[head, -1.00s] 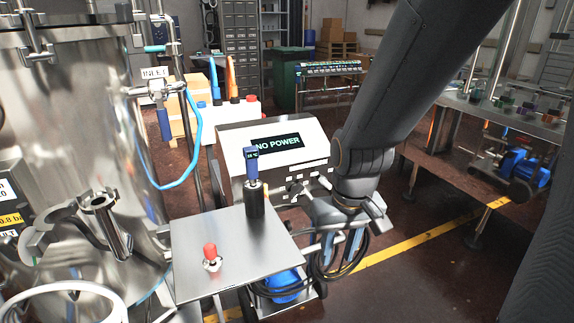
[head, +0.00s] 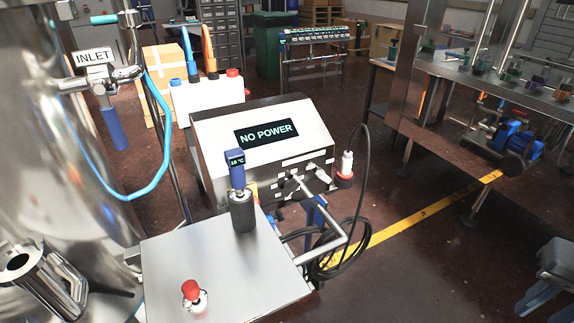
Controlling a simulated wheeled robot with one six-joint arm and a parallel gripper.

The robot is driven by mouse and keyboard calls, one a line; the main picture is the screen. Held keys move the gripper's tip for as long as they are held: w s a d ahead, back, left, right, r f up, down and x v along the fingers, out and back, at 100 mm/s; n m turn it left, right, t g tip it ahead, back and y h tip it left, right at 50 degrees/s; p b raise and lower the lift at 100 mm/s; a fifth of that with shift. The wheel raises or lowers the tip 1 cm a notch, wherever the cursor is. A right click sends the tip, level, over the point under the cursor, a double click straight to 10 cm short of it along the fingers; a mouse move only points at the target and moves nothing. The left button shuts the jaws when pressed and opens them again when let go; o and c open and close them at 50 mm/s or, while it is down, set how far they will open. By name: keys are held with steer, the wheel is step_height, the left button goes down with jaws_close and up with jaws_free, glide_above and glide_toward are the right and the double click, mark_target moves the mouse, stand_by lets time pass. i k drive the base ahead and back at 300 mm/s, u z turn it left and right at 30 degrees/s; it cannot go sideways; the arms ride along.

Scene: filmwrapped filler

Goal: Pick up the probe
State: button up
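The probe (head: 236,170) is a slim blue handheld thermometer with a small display reading about 18 °C. It stands upright in a black cylindrical holder (head: 242,212) near the back right corner of a small steel table (head: 215,262). Its lower end is hidden in the holder.
A red-capped fitting (head: 192,293) sits at the table's front. Behind stands a machine with a "NO POWER" display (head: 266,134), with a looped black cable (head: 345,262) at its right. A large steel tank (head: 50,190) is at left.

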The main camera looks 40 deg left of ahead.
mark_target(235, 159)
steer(key=z, duration=0.05)
steer(key=i, duration=1.3)
steer(key=u, duration=2.85)
